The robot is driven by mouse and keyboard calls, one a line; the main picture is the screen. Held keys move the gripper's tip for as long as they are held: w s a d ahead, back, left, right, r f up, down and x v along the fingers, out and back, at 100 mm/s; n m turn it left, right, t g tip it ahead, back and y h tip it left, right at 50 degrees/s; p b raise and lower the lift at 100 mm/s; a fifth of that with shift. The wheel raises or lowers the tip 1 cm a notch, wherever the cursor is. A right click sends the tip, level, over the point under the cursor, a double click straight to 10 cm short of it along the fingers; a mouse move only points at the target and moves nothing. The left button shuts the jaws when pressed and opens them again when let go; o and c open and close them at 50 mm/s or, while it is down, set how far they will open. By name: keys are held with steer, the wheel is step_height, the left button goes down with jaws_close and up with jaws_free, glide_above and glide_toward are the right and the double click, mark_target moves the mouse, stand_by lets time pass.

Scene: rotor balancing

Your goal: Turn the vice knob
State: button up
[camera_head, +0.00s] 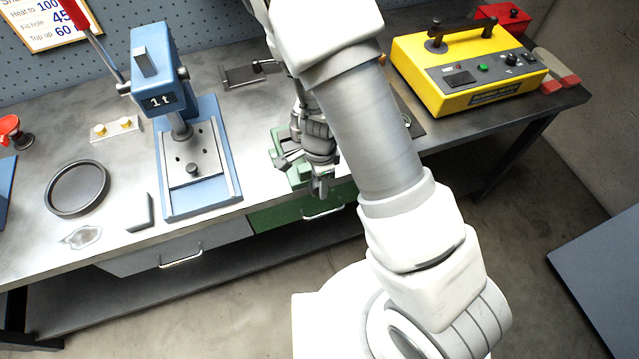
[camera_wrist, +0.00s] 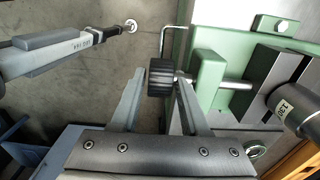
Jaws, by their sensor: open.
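The green vice (camera_wrist: 208,75) fills the right of the wrist view; it also shows on the bench's front edge in the head view (camera_head: 299,177), partly covered by my gripper. The dark ridged vice knob (camera_wrist: 161,78) sits at the end of the vice's screw, on its near side. My gripper (camera_wrist: 160,82) is open, with one finger on either side of the knob at its tips. I cannot tell whether either finger touches it. In the head view my gripper (camera_head: 321,188) hangs at the vice, and the knob cannot be made out there.
A blue press (camera_head: 172,195) stands left of the vice on the metal bench. A yellow case (camera_head: 455,85) stands to the right. A green drawer with a handle (camera_head: 322,212) is below the vice. In the wrist view, a grey cylinder with a label (camera_wrist: 296,108) lies beyond the vice jaws.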

steer(key=shift+f, duration=0.1)
jaws_close()
steer(key=shift+f+y+b, duration=0.15)
steer(key=shift+y+b, duration=0.15)
steer(key=shift+b, duration=0.35)
steer(key=y+b, duration=0.1)
steer(key=b, duration=0.2)
steer(key=shift+w+d+f, duration=0.15)
steer(key=shift+f, duration=0.05)
steer(key=g+y+b, duration=0.1)
steer(key=y+b, duration=0.1)
steer(key=b, duration=0.2)
steer(key=shift+d+y, duration=0.1)
steer(key=shift+y, duration=0.2)
steer(key=g+y+b, duration=0.1)
steer(key=y+b, duration=0.2)
steer(key=shift+d, duration=0.1)
steer(key=shift+g+y+b, duration=0.5)
steer(key=shift+y+b, duration=0.45)
steer(key=shift+y, duration=0.55)
steer(key=shift+r, duration=0.1)
